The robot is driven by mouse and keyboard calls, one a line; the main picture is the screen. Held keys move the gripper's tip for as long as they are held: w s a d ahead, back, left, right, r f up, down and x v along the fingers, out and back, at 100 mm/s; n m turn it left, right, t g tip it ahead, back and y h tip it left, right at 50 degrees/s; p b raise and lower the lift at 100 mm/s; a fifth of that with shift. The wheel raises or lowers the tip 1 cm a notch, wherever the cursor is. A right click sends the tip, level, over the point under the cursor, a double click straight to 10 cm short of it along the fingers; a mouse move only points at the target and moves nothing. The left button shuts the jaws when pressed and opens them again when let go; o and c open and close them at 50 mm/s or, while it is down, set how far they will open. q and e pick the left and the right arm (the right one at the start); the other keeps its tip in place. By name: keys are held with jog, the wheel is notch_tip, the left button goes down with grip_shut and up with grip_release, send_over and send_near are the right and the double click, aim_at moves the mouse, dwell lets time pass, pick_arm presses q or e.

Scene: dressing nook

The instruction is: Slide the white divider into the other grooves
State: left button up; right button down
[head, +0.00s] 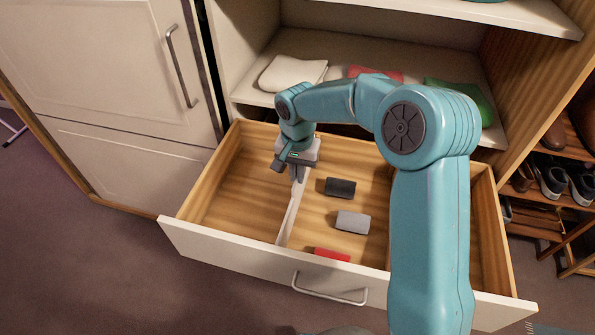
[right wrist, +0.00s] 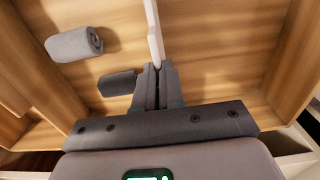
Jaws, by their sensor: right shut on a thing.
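The white divider (head: 291,212) stands on edge in the open wooden drawer (head: 216,190), running front to back left of the rolled items. My right gripper (head: 297,172) is shut on its back end. In the right wrist view the divider (right wrist: 154,36) runs up from between the closed fingers (right wrist: 156,76). I cannot make out the grooves, nor whether the divider's ends sit in any. My left gripper is not in view.
Right of the divider lie a dark roll (head: 340,187), a grey roll (head: 352,222) and a red one (head: 331,255). The drawer floor left of it is bare. Folded white cloth (head: 292,73) lies on the shelf behind. Shoes (head: 553,178) stand at right.

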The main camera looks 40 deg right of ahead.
jog(key=shift+f, duration=0.2)
jog(key=c, duration=1.2)
grip_release()
jog(key=shift+o, duration=0.2)
notch_tip(320, 180, up, 16)
jog(key=p, duration=0.1)
jog(key=shift+r, duration=0.2)
